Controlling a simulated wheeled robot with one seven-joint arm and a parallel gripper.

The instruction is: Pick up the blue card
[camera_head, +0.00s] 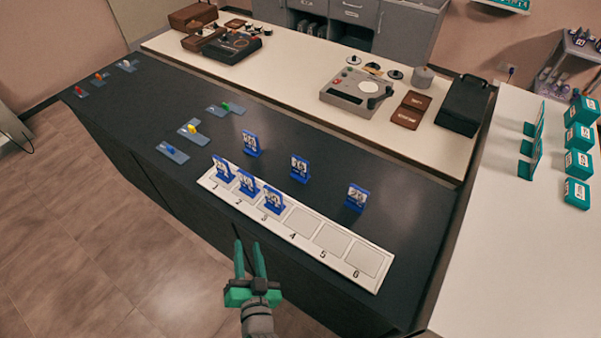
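Several blue cards stand upright on the dark counter (130,95). Three are on a white board with numbered squares (378,268): one blue card (222,170) at square 1, one blue card (247,184) at square 2 and one blue card (273,200) at square 3. Squares 4, 5 and 6 are bare. Three more stand behind the board: a blue card (251,145) at left, a blue card (299,168) in the middle and a blue card (356,197) at right. My green gripper (249,246) is in front of the board, its fingers apart and nothing between them.
Small grey holders with coloured pieces (190,130) lie on the counter's left part. A pale bench (290,97) behind carries a grey device (356,92) and dark cases. A white table (540,250) at right holds teal boxes (579,136). The counter's right end is clear.

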